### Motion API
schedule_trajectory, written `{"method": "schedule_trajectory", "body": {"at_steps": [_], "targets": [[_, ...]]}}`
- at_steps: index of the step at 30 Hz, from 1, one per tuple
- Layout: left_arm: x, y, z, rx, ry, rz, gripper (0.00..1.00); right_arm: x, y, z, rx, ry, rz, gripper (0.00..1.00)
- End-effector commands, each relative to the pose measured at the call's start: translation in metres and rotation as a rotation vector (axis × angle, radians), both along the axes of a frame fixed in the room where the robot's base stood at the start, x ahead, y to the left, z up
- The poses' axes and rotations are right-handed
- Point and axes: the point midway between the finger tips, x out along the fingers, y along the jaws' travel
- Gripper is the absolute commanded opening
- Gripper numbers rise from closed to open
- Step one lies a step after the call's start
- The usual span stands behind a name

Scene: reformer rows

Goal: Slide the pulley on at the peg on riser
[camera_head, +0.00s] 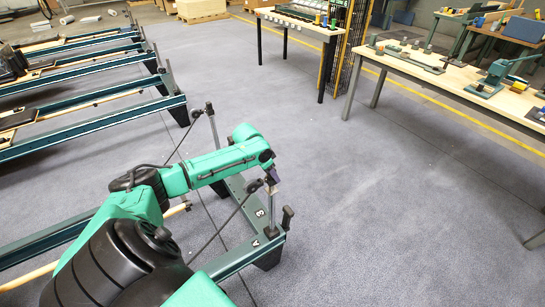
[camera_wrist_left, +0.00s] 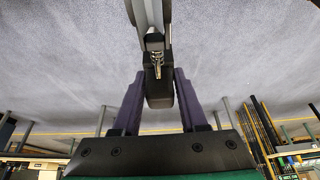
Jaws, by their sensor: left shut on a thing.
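My left gripper (camera_head: 272,178) is at the top of the near riser (camera_head: 272,207), a slim grey post on the reformer's end frame. In the left wrist view its purple fingers (camera_wrist_left: 158,98) are shut on a black pulley (camera_wrist_left: 159,88), with a small metal fitting on its upper part. A grey and black bar, apparently the riser, comes down from the top of that view to the pulley. The peg is hidden, and I cannot tell whether the pulley is around it or only beside it. My right gripper is not in view.
The far riser (camera_head: 213,125) carries a black fitting at its top. A dark rope runs near the risers. A short black-topped post (camera_head: 287,216) stands right of the near riser. Workbenches (camera_head: 450,78) stand at the upper right. The grey floor between is clear.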

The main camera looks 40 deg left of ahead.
Motion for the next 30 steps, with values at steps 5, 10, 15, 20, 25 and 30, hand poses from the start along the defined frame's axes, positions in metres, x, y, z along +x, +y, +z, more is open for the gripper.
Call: {"method": "schedule_trajectory", "body": {"at_steps": [5, 10, 15, 20, 25, 30], "targets": [[0.0, 0.0, 0.0, 0.0, -0.001, 0.0, 0.0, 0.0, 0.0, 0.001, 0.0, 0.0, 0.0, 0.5], [0.0, 0.0, -0.001, 0.0, -0.001, 0.0, 0.0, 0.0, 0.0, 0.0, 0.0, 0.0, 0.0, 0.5], [0.0, 0.0, -0.005, -0.001, -0.001, 0.001, 0.0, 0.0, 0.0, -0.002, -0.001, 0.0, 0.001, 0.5], [0.0, 0.0, -0.009, -0.001, -0.001, 0.001, 0.0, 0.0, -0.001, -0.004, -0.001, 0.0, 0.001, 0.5], [0.0, 0.0, -0.014, 0.0, 0.0, 0.001, 0.0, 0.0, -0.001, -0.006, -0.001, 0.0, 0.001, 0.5], [0.0, 0.0, -0.018, 0.0, 0.0, 0.001, 0.0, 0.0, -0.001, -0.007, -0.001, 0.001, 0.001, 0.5]]}}
